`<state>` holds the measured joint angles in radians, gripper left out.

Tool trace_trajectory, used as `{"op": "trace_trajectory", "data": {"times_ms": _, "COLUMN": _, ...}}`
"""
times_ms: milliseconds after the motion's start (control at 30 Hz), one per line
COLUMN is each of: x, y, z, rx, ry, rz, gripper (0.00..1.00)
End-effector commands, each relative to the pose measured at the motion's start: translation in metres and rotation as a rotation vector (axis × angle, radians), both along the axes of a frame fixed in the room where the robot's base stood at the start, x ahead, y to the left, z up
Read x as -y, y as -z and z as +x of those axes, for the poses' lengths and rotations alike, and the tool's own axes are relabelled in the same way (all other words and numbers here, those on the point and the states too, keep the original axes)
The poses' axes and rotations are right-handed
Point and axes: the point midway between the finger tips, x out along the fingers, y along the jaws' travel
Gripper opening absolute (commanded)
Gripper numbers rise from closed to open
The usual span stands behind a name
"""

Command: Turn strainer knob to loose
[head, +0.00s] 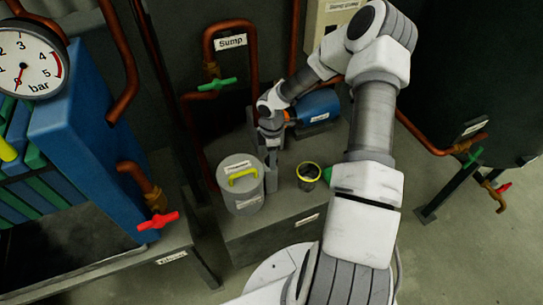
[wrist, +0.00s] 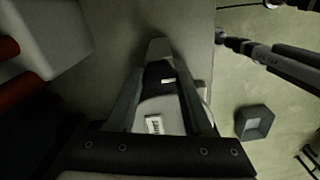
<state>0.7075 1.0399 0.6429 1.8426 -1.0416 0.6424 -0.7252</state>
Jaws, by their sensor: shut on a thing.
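A grey strainer canister (head: 240,203) with a yellow handle (head: 243,176) on its lid stands on the grey plinth in the head view. My gripper (head: 271,172) points down just right of the canister. In the wrist view my gripper (wrist: 158,70) has its two long fingers converging on a dark part with a small white mark (wrist: 168,81). The fingers are shut on this part, which looks like the strainer knob. A pale surface with a white label (wrist: 154,124) lies between the fingers. The knob is hidden in the head view, and its turned position cannot be read.
A black cup with a yellow rim (head: 309,174) stands right of my gripper. A blue motor (head: 318,106) lies behind it. Copper pipes with a green valve (head: 217,84) rise at the back. A red valve handle (head: 158,220) sticks out at left.

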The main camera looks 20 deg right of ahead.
Motion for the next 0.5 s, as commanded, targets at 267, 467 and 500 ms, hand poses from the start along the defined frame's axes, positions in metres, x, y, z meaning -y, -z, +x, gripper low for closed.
{"op": "trace_trajectory", "data": {"times_ms": 267, "x": 0.0, "y": -0.0003, "z": 0.0004, "rx": 0.001, "ry": -0.002, "rz": 0.0, "gripper": 0.81}}
{"op": "trace_trajectory", "data": {"times_ms": 467, "x": 0.0, "y": -0.0003, "z": 0.0003, "rx": 0.001, "ry": -0.001, "rz": 0.0, "gripper": 0.81}}
{"op": "trace_trajectory", "data": {"times_ms": 500, "x": 0.0001, "y": -0.0007, "z": 0.0003, "rx": 0.001, "ry": -0.001, "rz": 0.0, "gripper": 0.81}}
